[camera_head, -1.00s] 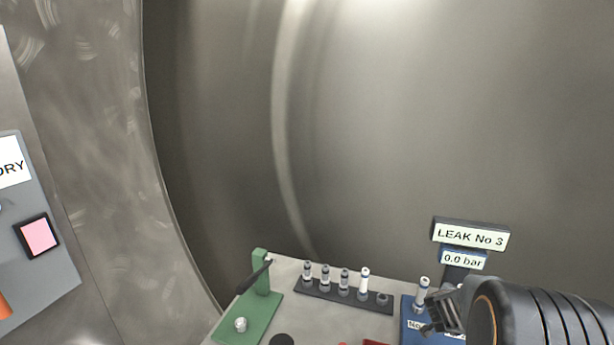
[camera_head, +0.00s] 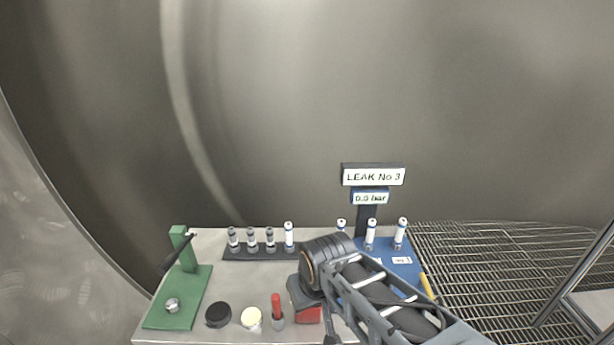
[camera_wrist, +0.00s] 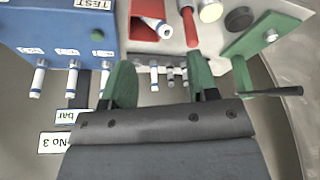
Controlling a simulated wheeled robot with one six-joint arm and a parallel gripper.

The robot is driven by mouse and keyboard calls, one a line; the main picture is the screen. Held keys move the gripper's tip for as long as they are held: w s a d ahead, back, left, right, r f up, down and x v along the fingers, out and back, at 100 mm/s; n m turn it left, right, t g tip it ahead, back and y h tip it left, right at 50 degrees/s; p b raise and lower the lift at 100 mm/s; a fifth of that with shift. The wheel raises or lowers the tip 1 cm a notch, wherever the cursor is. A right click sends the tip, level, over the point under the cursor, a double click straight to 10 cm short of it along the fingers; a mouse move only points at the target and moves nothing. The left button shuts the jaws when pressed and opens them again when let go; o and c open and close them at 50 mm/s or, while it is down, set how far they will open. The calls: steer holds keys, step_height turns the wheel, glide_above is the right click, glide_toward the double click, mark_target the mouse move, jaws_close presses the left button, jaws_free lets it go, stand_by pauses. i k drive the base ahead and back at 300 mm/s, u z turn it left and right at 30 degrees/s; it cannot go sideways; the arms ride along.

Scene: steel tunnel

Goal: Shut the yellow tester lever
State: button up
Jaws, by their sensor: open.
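The blue tester (camera_head: 405,250) stands at the right of the bench, with three white-topped cylinders in a row on it. It also shows in the wrist view (camera_wrist: 60,35), with a TEST label and a green button. The yellow lever (camera_head: 427,286) is a short slanted bar at the tester's right edge, partly behind my arm. I do not see it in the wrist view. My gripper (camera_wrist: 160,88) is open and empty, its green fingers apart, left of the tester above the bench. In the head view its fingertips are hidden or unclear.
A red tray (camera_wrist: 138,28) holds a white-banded cylinder, with a red-handled tool (camera_head: 276,305) beside it. A dark rack (camera_head: 262,252) holds several cylinders. A green stand (camera_head: 180,300) with a black lever is at left. Grating floor (camera_head: 480,270) lies right of the bench.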

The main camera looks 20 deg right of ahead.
mark_target(423, 281)
steer(key=u, duration=0.1)
steer(key=k, duration=0.5)
steer(key=z, duration=1.35)
steer(key=i, duration=0.5)
steer(key=u, duration=0.05)
steer(key=k, duration=0.5)
steer(key=u, duration=1.3)
steer(key=i, duration=0.5)
steer(key=z, duration=1.9)
steer(key=k, duration=0.1)
steer(key=u, duration=0.1)
